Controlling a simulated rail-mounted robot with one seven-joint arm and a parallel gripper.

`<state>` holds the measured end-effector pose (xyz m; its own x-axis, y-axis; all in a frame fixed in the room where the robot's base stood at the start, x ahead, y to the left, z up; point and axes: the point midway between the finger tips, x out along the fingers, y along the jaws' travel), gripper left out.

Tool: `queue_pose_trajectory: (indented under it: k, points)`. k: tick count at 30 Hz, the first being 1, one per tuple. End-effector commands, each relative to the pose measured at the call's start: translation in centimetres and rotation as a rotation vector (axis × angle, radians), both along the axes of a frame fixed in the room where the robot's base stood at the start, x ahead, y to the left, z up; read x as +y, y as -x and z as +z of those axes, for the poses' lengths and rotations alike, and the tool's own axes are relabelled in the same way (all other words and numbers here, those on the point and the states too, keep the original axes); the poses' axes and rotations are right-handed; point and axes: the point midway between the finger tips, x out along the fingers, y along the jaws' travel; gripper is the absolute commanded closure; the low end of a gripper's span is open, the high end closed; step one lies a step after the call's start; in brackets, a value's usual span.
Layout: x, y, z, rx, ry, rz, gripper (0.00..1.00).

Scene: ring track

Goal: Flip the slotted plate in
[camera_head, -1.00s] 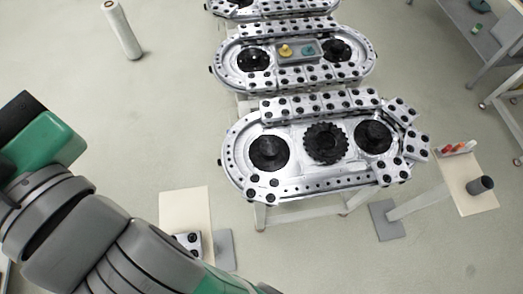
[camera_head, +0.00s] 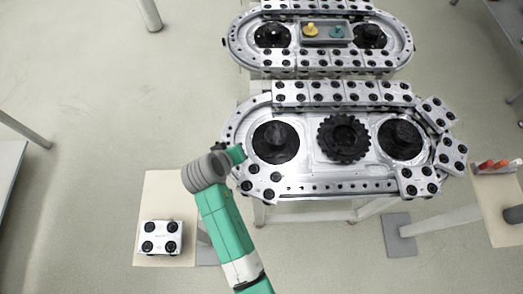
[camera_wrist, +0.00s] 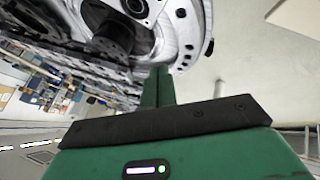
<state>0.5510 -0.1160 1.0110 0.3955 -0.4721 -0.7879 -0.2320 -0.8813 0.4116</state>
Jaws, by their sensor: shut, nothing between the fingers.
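The near ring track (camera_head: 360,187) has a silver oval body with black wheels. A small dark piece (camera_head: 218,147) sticks out at its left end; it may be the slotted plate, but its slot cannot be made out. My gripper (camera_head: 238,153) is at the track's left end, close beside this piece and above the lower-left carriage. In the wrist view my green fingers (camera_wrist: 160,75) are shut and empty, with their tips at the track's rounded rim. A small dark piece (camera_wrist: 210,47) shows on that rim just right of the tips. Contact cannot be told.
Linked carriages (camera_head: 340,94) line the track's back, with more at its right end. A loose carriage (camera_head: 161,237) sits on a beige side table (camera_head: 150,205) at the lower left. A second track (camera_head: 320,60) stands behind. The floor at left is mostly clear.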

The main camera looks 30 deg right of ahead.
Motion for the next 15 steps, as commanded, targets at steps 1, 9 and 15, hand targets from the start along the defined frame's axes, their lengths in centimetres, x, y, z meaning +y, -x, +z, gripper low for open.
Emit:
queue_pose_trajectory:
  k: [1, 9, 15]
  points:
    - [-0.1, 0.4, -1.0, 0.019, 0.003, -0.004, 1.0]
    - [-0.2, 0.8, -1.6, 0.039, 0.007, -0.009, 1.0]
    - [-0.5, 0.5, -2.0, 0.038, 0.007, -0.01, 1.0]
